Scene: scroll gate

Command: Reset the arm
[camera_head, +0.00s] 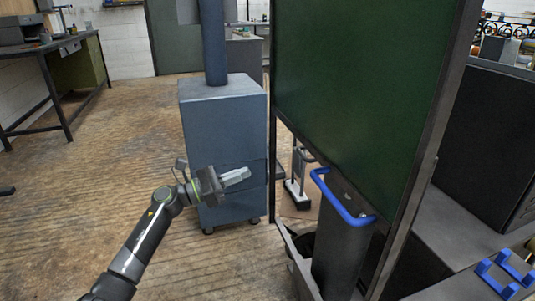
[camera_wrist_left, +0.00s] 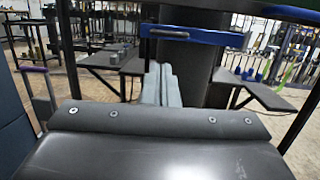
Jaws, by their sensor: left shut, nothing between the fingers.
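My left gripper (camera_head: 236,177) reaches in from the lower left in the head view. Its fingers are together and empty, held in the air in front of the blue-grey cabinet. In the left wrist view the closed fingers (camera_wrist_left: 161,88) point away from the camera. A large dark green panel (camera_head: 365,85) in a dark frame stands to the right of the gripper. A blue handle (camera_head: 340,200) is at its lower edge, apart from the gripper. The blue handle also shows in the left wrist view (camera_wrist_left: 195,36), beyond the fingertips. My right gripper is in neither view.
A blue-grey cabinet (camera_head: 222,115) on casters stands behind the gripper. A desk (camera_head: 50,75) is at the far left. Blue brackets (camera_head: 505,272) sit on a grey surface at the lower right. The wooden floor (camera_head: 90,190) on the left is clear.

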